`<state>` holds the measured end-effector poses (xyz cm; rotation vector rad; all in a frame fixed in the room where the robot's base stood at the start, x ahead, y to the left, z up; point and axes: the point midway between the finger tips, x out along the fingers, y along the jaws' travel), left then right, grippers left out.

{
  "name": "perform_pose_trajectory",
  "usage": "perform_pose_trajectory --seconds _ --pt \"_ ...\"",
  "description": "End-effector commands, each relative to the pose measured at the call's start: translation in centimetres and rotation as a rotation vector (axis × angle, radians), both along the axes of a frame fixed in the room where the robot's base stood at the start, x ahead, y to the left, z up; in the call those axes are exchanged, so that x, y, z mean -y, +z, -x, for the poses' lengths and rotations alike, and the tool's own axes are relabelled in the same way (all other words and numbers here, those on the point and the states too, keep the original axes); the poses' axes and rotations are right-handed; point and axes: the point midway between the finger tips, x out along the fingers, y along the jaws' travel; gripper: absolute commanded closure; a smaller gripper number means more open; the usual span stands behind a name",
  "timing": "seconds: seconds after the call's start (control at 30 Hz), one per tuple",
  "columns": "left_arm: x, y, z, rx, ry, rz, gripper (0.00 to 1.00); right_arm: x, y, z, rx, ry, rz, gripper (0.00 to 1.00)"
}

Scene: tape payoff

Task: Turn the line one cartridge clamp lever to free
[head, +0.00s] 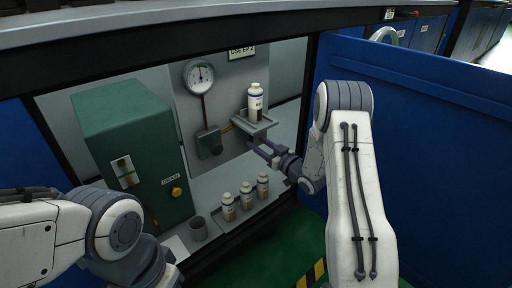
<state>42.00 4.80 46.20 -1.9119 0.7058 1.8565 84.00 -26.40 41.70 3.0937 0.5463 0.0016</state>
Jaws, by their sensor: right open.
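I cannot clearly make out a clamp lever. A small shelf bracket (254,126) on the back panel holds a white bottle with a dark label (255,98), upright. A small orange-brown piece (226,128) shows between the shelf and a dark grey box (209,144) under the gauge; I cannot tell whether it is the lever. My right gripper (259,148) reaches in from the right, just below the shelf, with its fingers apart and pointing left. It holds nothing visible. My left arm shows at the lower left, but its gripper is not in view.
A round gauge (199,76) is on the panel. Several items stand on the lower ledge: a grey cup (198,228) and three bottles (245,196). A blue wall (440,150) closes the right side.

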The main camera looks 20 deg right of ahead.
Motion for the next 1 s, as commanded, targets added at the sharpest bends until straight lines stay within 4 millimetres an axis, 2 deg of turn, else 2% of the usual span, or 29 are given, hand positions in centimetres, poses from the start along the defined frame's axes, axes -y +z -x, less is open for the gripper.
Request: perform_pose_trajectory --seconds 0.03,0.2,0.5,0.57,0.63,0.67,1.0 --pt "0.0 -0.7 0.0 0.0 0.0 0.0 0.5 -0.3 -0.3 -0.7 0.003 0.002 0.002 0.5" --pt "0.0 -1.2 0.0 0.0 0.0 0.0 0.5 -0.7 0.0 -2.0 0.002 0.0 0.002 0.5" --pt "0.0 -1.1 0.0 0.0 0.0 0.0 0.5 -0.8 0.1 -2.2 -0.001 -0.001 0.001 0.5" --pt "0.0 -1.1 0.0 0.0 0.0 0.0 0.5 -0.8 0.1 -2.2 -0.001 -0.001 0.0 0.69" --pt "0.0 -1.1 0.0 0.0 0.0 0.0 0.5 -0.7 0.1 -2.2 -0.001 -0.001 0.001 0.96" --pt "0.0 -1.1 0.0 0.0 0.0 0.0 0.5 -0.7 0.0 -2.2 -0.001 -0.001 0.001 1.0" --pt "0.0 -1.2 0.0 0.0 0.0 0.0 0.5 -0.7 0.0 -2.2 -0.001 -0.002 0.0 1.0"
